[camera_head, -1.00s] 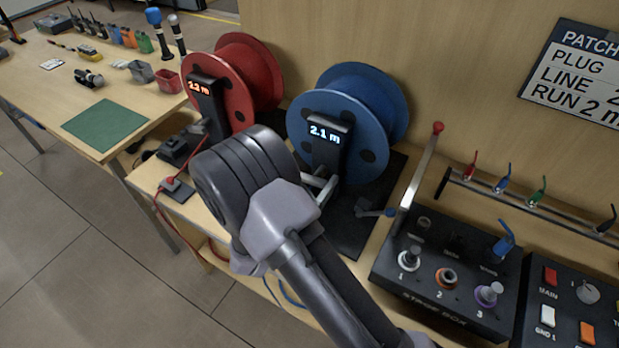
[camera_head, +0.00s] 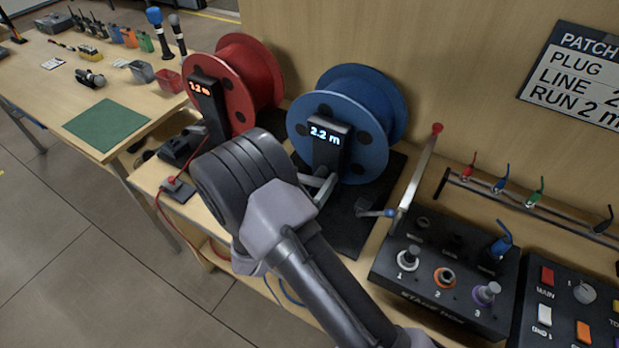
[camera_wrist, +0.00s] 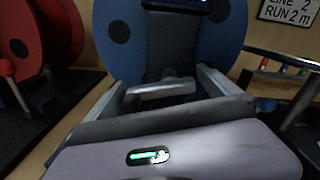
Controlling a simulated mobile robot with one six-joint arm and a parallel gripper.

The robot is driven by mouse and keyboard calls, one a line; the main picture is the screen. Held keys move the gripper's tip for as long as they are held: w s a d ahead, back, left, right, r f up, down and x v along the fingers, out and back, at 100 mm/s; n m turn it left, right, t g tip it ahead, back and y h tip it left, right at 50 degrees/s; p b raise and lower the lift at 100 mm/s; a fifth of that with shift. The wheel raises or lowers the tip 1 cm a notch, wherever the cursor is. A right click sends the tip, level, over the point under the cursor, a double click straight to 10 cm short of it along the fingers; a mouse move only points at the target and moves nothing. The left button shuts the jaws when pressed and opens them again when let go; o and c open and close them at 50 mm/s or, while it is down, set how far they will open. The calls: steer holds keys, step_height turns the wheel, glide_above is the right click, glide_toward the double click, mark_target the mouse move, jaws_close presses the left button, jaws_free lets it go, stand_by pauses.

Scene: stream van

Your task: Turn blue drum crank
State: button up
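The blue drum (camera_head: 385,100) stands upright on a black base against the wooden panel. The display (camera_head: 330,133) on its dark post reads 2.2 m. My gripper (camera_head: 318,185) is low in front of this post, and my wrist hides part of the area. In the wrist view, the two fingers of my gripper (camera_wrist: 162,86) stand well apart. A short grey bar, the crank handle (camera_wrist: 163,90), lies crosswise between them below the drum's post. I cannot tell whether the fingers touch its ends. The blue drum also fills the wrist view's middle (camera_wrist: 225,45).
A red drum (camera_head: 265,80) with its own display stands close on the left. A small blue-ended lever (camera_head: 372,210) lies at the right of the base. The stage box (camera_head: 450,320) and a tall red-knobbed lever (camera_head: 420,170) stand on the right.

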steer(key=p+v, duration=0.3)
steer(key=v, duration=1.4)
steer(key=shift+s+p, duration=0.25)
steer(key=shift+p, duration=0.1)
steer(key=shift+a, duration=0.1)
steer(key=s+d+r+m+g+y+b, duration=0.1)
steer(key=s+d+r+m+g, duration=0.4)
steer(key=d+m+g, duration=0.45)
steer(key=s+d+r+m+g+y, duration=0.1)
steer(key=s+d+r+m+g, duration=0.2)
steer(key=d+r+m+g, duration=0.6)
steer(key=s+a+r+m+t+y, duration=0.1)
steer(key=r+m+t+y, duration=0.3)
steer(key=m, duration=0.5)
steer(key=s+a+r+m+t+y+b, duration=0.1)
steer(key=s+r+m+t+y, duration=0.3)
steer(key=m, duration=0.5)
steer(key=shift+m+t+y, duration=0.35)
steer(key=shift+t+y, duration=0.3)
steer(key=shift+y, duration=0.35)
steer(key=shift+s, duration=0.1)
